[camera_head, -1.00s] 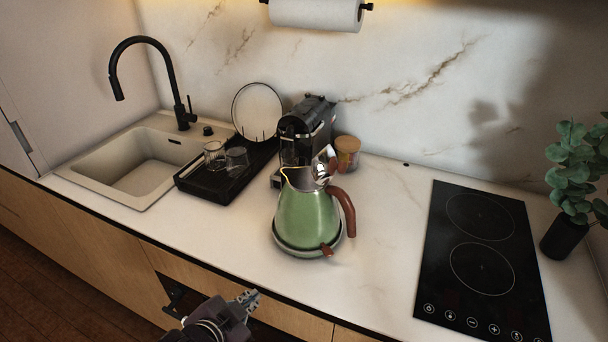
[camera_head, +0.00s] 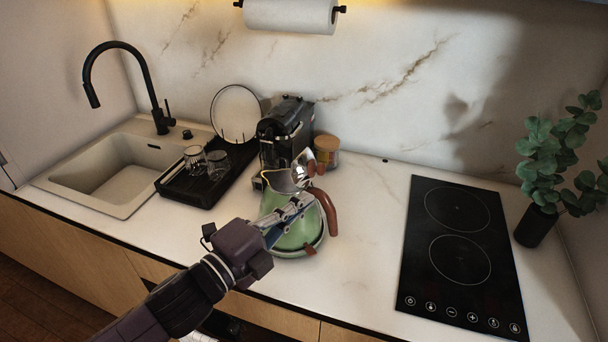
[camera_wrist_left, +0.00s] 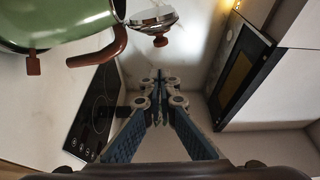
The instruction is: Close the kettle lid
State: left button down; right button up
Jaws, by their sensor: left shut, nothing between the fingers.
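The green kettle (camera_head: 297,238) stands on the counter near the coffee machine, with its brown handle on the right. Its metal lid (camera_head: 303,174) is up, standing open above the rim. In the left wrist view the kettle (camera_wrist_left: 60,22) is at the upper left, and the lid (camera_wrist_left: 155,20) with its brown knob is at the top middle. My left gripper (camera_head: 306,200) is shut and empty. In the head view it overlaps the kettle's upper body and hides part of it; whether it touches cannot be told. In the left wrist view its fingertips (camera_wrist_left: 160,78) are together below the lid. My right gripper is not seen.
A black coffee machine (camera_head: 286,130) and a wooden-lidded jar (camera_head: 327,152) stand behind the kettle. A black drying tray (camera_head: 178,190) with glasses is to the left, beside the sink (camera_head: 60,181). The black cooktop (camera_head: 460,305) lies right, with clear counter between.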

aim_at(318, 172)
pick_arm(q)
jog(key=shift+w+d+p, duration=0.15)
jog(key=shift+w+p, duration=0.6)
jog(key=shift+w, duration=1)
jog(key=shift+w+d+p, duration=0.1)
jog(key=shift+w+p, duration=0.6)
jog(key=shift+w, duration=1)
jog(key=shift+f, duration=0.1)
jog(key=shift+d, duration=0.1)
